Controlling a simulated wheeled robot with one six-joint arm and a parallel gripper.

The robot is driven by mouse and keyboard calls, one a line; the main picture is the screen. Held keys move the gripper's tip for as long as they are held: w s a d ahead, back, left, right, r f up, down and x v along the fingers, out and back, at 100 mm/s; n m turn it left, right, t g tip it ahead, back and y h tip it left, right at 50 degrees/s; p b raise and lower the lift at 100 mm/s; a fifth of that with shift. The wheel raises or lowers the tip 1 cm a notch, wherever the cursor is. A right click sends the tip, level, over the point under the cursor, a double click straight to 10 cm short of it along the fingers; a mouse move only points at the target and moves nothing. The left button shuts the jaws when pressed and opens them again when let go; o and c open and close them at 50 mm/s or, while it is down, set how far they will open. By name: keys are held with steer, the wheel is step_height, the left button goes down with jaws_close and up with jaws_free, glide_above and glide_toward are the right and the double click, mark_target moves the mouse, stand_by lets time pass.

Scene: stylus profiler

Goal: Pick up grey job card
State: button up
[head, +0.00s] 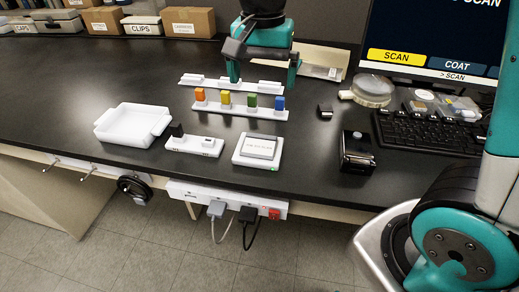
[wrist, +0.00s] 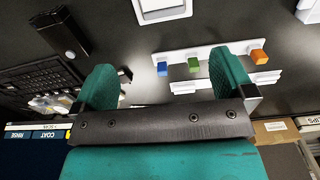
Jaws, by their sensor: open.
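No piece shows plainly as the grey job card. A flat grey plate with faint lettering (head: 260,146) lies on a white pad (head: 240,158), and a small dark upright piece (head: 177,130) stands at the left end of a white holder (head: 207,150). I cannot tell if either is the card. My gripper (head: 263,72) is open over the back of the bench, behind a white rack (head: 240,110) of coloured blocks.
A white tray (head: 131,137) stands at front left. A black device (head: 356,152), a keyboard (head: 420,132), a round clear dish (head: 371,90) and a monitor (head: 430,35) are on the right. Labelled boxes (head: 105,19) line the back left. The bench between boxes and tray is clear.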

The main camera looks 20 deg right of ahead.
glide_above(260, 143)
steer(key=f, duration=0.9)
steer(key=shift+w+d+f, duration=0.1)
steer(key=shift+d+f, duration=0.1)
steer(key=shift+f, duration=0.1)
steer(key=f, duration=0.3)
steer(key=f+p, duration=0.1)
steer(key=f, duration=0.1)
steer(key=shift+a+f, duration=0.25)
steer(key=shift+f, duration=0.05)
steer(key=shift+c, duration=0.5)
steer(key=c, duration=0.7)
